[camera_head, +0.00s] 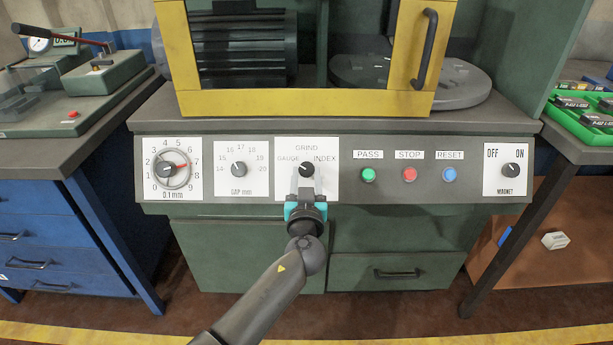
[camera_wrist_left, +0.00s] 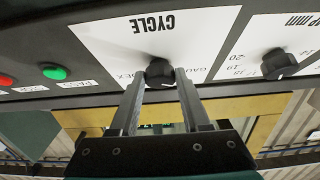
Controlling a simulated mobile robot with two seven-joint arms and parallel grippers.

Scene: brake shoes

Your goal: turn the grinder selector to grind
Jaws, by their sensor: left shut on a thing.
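The black selector knob (camera_head: 307,169) sits on a white plate (camera_head: 327,187) marked GAUGE, GRIND and INDEX, with GRIND at the top. My left gripper (camera_head: 306,179) reaches up to it from below and is shut on the knob. In the left wrist view the picture is upside down; the knob (camera_wrist_left: 159,70) lies between the two fingertips of the gripper (camera_wrist_left: 159,84), and the plate reads CYCLE. I cannot clearly tell which mark the knob points to. My right gripper is not in view.
Left of the selector are a gap knob (camera_head: 239,169) and a dial (camera_head: 173,170). Right are green (camera_head: 368,174), red (camera_head: 409,174) and blue (camera_head: 449,174) buttons and a magnet switch (camera_head: 508,170). A yellow-framed guard door (camera_head: 300,103) stands above the panel.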

